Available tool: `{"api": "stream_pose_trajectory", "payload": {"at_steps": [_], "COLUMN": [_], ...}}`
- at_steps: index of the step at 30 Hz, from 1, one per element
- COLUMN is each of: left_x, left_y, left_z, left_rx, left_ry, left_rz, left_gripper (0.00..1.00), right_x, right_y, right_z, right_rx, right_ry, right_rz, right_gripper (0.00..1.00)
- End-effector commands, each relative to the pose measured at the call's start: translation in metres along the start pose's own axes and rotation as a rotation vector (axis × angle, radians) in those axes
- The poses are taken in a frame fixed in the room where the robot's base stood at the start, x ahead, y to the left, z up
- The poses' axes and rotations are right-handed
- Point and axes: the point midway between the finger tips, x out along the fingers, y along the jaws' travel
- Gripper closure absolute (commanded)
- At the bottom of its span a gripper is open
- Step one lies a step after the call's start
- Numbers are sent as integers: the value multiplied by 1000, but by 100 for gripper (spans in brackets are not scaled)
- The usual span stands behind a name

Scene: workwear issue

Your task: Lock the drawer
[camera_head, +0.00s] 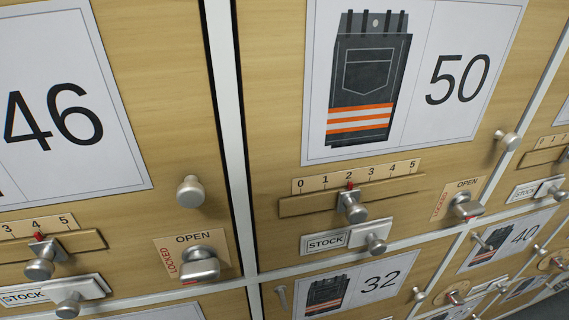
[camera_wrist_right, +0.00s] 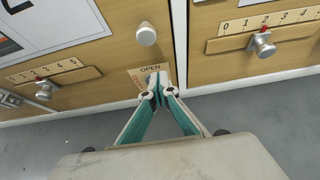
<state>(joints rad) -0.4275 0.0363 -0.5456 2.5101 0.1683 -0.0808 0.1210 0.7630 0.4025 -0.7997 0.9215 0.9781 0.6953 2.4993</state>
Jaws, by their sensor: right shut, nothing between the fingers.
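In the head view, drawer 46 (camera_head: 130,215) and drawer 50 (camera_head: 270,110) each have a round knob, a slider and a metal turn latch. The latch of drawer 46 (camera_head: 200,265) sits under the word OPEN, with LOCKED in red at its left. The latch of drawer 50 (camera_head: 466,207) has the same label. Neither gripper shows there. In the right wrist view, my right gripper (camera_wrist_right: 157,88) is shut and empty, its fingertips in front of an OPEN label (camera_wrist_right: 150,69) below a round knob (camera_wrist_right: 146,35).
Smaller drawers 32 (camera_head: 380,283) and 40 (camera_head: 522,235) lie below. Sliders, such as the one on drawer 50 (camera_head: 352,205), and STOCK plates (camera_head: 325,243) stick out from the fronts. In the wrist view, grey floor (camera_wrist_right: 265,105) is open below the drawers.

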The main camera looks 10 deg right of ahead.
Motion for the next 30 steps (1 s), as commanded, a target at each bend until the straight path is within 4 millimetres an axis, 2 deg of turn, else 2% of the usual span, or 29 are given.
{"api": "stream_pose_trajectory", "payload": {"at_steps": [11, 30], "left_x": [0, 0], "left_y": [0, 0], "left_z": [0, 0], "left_rx": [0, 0], "left_ry": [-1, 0], "left_rz": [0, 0], "left_gripper": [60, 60], "right_x": [0, -2], "right_y": [2, 17], "right_z": [-2, 0], "right_rx": [0, 1], "right_ry": [5, 3], "right_rz": [0, 1], "right_gripper": [100, 100]}}
